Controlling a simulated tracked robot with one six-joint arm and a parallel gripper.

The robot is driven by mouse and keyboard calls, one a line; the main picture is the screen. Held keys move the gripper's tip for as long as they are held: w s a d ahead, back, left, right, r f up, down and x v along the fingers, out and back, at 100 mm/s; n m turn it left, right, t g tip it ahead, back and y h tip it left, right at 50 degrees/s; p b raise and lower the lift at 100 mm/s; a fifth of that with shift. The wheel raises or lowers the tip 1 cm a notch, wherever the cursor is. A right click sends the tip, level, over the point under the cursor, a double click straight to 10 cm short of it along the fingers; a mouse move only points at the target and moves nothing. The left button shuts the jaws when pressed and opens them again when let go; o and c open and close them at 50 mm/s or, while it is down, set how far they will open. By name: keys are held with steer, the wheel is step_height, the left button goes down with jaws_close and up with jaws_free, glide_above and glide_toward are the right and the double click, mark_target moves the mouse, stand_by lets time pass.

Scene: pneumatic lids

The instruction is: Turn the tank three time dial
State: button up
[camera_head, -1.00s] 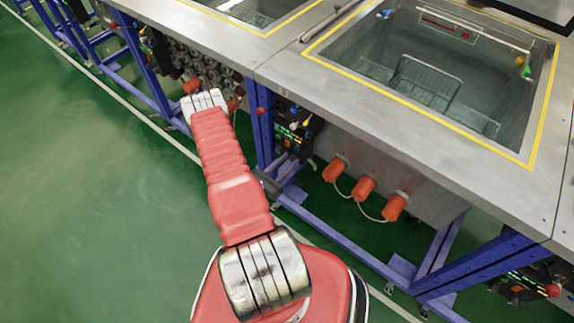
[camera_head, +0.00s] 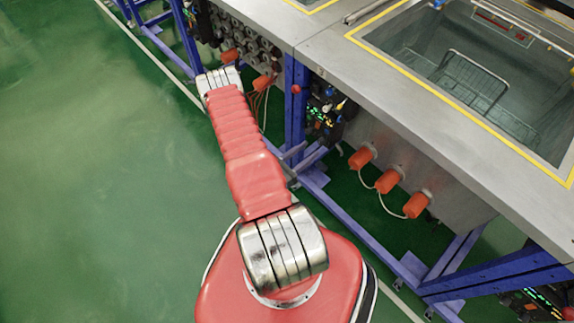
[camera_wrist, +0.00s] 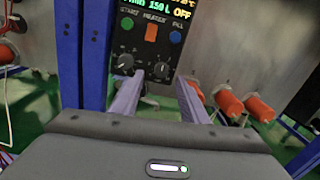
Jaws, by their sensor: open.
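A black control panel (camera_wrist: 150,42) fills the upper middle of the wrist view, with a lit display at its top. It has a green button, an orange switch, a blue button, a left dial (camera_wrist: 125,61) and a right dial (camera_wrist: 161,70). The dial lettering is too small to read, so I cannot tell which is the time dial. My gripper (camera_wrist: 160,84) is open and empty, its fingers pointing at the panel. The right dial shows between the fingertips; contact cannot be told. In the head view the panel (camera_head: 322,114) is small, under the tank edge.
A blue frame post (camera_wrist: 94,55) stands just left of the panel. Orange caps (camera_wrist: 229,103) with cables stick out to the right. In the head view, an open tank (camera_head: 470,75) sits above, and green floor (camera_head: 90,190) is clear on the left.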

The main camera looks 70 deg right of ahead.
steer(key=v, duration=0.9)
steer(key=shift+w, duration=0.15)
stand_by(0.4)
steer(key=w+a+r+m+g+y, duration=0.1)
steer(key=w+a+r+m+y, duration=0.15)
steer(key=r, duration=0.55)
steer(key=w+a+r+m+y, duration=0.2)
steer(key=w+r+m, duration=0.2)
steer(key=r, duration=0.3)
steer(key=w+a+r+m+g+y, duration=0.15)
steer(key=w+r+m, duration=0.25)
steer(key=r, duration=0.4)
steer(key=w+a+r+m+t+y, duration=0.1)
steer(key=a+r+m+t+y, duration=0.1)
steer(key=a+r+t+y, duration=0.3)
steer(key=w+a+r+m+t+y, duration=0.1)
steer(key=a+r+t+y, duration=0.4)
steer(key=a+r+t, duration=0.6)
steer(key=a+r, duration=0.9)
steer(key=a, duration=0.4)
steer(key=shift+a+m, duration=0.35)
steer(key=shift+w, duration=0.15)
